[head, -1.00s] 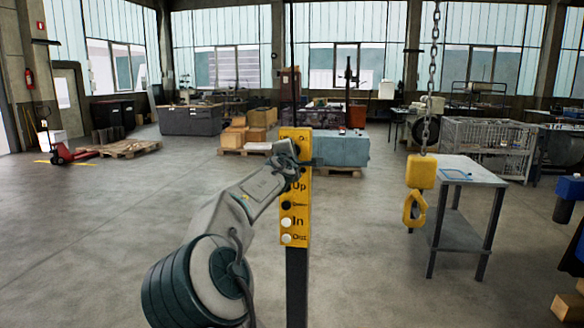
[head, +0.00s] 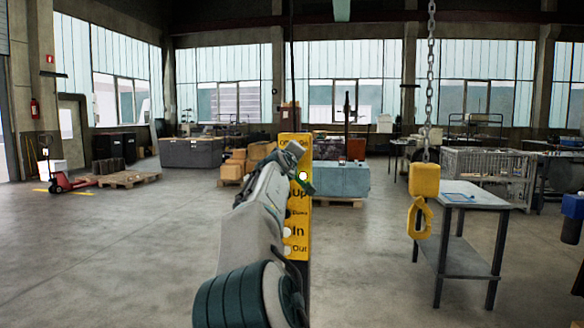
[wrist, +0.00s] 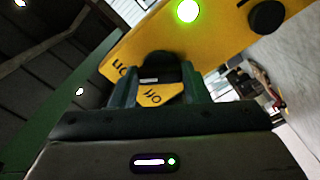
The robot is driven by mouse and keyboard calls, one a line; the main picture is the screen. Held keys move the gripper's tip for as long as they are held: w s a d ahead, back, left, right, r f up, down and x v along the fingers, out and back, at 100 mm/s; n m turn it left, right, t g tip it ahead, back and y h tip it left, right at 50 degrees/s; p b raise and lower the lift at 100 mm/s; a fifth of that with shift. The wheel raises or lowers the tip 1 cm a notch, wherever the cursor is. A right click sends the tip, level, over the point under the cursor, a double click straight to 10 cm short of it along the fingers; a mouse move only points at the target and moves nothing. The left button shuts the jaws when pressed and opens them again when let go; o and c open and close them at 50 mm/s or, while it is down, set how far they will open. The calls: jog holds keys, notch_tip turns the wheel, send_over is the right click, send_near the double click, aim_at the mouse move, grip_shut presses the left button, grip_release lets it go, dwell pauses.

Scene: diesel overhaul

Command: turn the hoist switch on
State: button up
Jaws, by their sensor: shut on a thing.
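The yellow hoist control panel (head: 296,222) stands on a dark post and carries labels for Up, Down, In and Out. My gripper (head: 297,158) is at its upper part, and my arm covers the panel's left side. In the wrist view, my gripper (wrist: 158,88) has its fingers on both sides of the black hoist switch (wrist: 156,66), shut on it. The switch has a white mark, with an "Off" label and what looks like an "On" label close by. A green light (wrist: 187,10) glows on the panel; it also shows in the head view (head: 303,175).
A yellow hoist hook block (head: 424,180) hangs on a chain to the right, before a metal table (head: 482,194). A blue-grey box (head: 341,179) and cardboard boxes (head: 258,153) stand behind the panel. The floor at left is open.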

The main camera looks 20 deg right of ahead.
jog(key=shift+f+m+b, duration=0.1)
jog(key=shift+m+b, duration=0.3)
jog(key=shift+m, duration=0.3)
jog(key=o, duration=1)
jog(key=shift+b+v, duration=4.5)
jog(key=shift+v, duration=2.4)
